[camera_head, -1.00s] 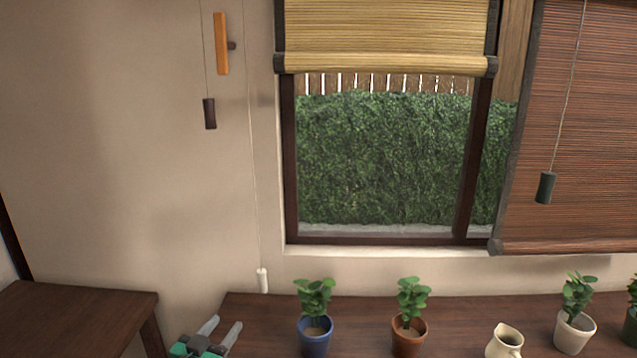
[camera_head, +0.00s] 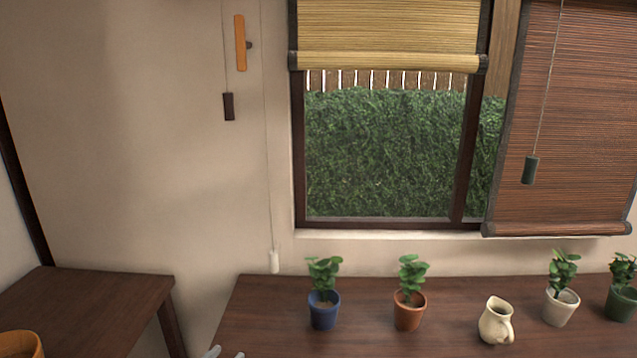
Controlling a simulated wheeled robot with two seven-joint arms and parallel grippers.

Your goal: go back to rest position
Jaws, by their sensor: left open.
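My left gripper (camera_head: 225,353) shows only as two pale fingertips at the bottom edge of the head view. The tips are apart, with nothing visible between them. They are at the near left part of the long wooden table (camera_head: 262,322), left of the blue pot. The rest of the left gripper and its arm is out of the picture. My right gripper is not in the picture.
On the table stand plants in a blue pot (camera_head: 323,313), a terracotta pot (camera_head: 408,314), a white pot (camera_head: 560,309) and a green pot (camera_head: 622,305), plus a cream jug (camera_head: 495,323). A side table (camera_head: 100,300) with an orange-brown container (camera_head: 20,344) is at left. Blind cords hang by the window.

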